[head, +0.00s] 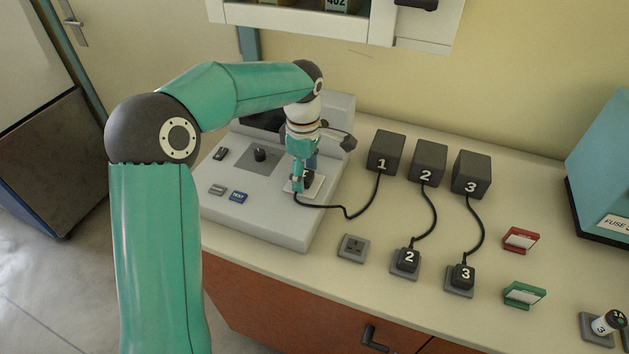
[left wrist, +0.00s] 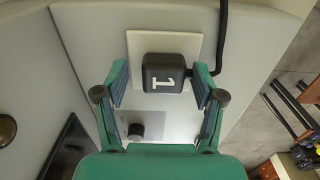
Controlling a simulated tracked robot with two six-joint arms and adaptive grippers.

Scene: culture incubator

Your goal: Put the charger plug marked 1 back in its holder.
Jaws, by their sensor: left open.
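The charger plug marked 1 (left wrist: 166,74) is black and sits on a white plate (left wrist: 134,47) on the grey console. In the head view the plug (head: 307,179) is partly hidden by my left gripper (head: 304,176). In the left wrist view my left gripper (left wrist: 161,80) is open, with one finger on each side of the plug and a gap visible on both sides. A black cable runs from the plug to the box marked 1 (head: 385,152). An empty grey holder (head: 352,248) lies on the counter, left of the holders with plugs 2 and 3. My right gripper is not in view.
Plug 2 (head: 407,258) and plug 3 (head: 462,276) sit in their holders, cabled to box 2 (head: 428,163) and box 3 (head: 471,174). A red-framed card (head: 521,239) and a green-framed card (head: 525,293) stand to the right. The counter before the empty holder is clear.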

